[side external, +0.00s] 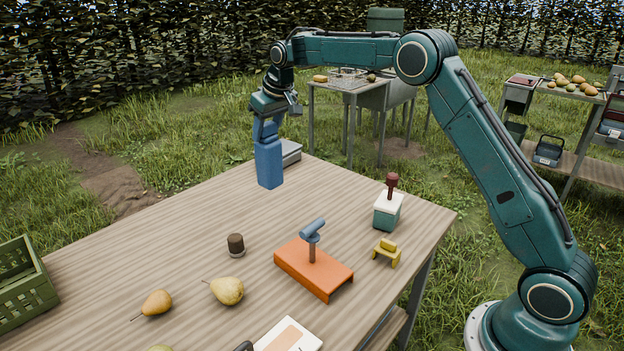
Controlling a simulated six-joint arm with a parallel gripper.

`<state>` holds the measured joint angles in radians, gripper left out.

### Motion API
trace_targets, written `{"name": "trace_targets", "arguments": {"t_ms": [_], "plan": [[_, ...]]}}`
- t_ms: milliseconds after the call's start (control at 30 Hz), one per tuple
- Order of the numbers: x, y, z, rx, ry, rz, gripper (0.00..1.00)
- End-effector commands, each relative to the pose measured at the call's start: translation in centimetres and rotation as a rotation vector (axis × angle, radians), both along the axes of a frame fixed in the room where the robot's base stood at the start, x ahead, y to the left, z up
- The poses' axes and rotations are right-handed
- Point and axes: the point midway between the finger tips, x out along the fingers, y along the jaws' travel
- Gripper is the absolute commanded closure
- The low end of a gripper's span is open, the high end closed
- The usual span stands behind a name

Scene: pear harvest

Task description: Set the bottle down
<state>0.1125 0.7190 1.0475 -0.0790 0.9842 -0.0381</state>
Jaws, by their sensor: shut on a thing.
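A blue bottle (268,163) hangs upright below my gripper (270,112) near the far left part of the wooden table (190,235). My gripper is shut on the bottle's upper part and points straight down. The bottle's base looks close to the tabletop, but I cannot tell whether it touches. The gripper's fingers partly hide the bottle's top.
A grey box (290,153) sits behind the bottle. An orange stand (312,270), a small dark jar (236,244), pears (227,290), a yellow piece (387,251) and a white-topped teal container (388,210) stand nearer. A green crate (25,285) is at left. Bare tabletop surrounds the bottle's front.

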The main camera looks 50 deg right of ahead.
Motion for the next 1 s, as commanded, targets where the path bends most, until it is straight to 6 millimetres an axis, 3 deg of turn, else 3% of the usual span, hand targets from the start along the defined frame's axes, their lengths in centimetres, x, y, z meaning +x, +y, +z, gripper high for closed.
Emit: {"name": "trace_targets", "arguments": {"t_ms": [500, 1000], "plan": [[0.0, 0.0, -9.0, 0.0, -0.002, 0.0, 1.0], [0.0, 0.0, -11.0, 0.0, -0.002, 0.0, 1.0]]}}
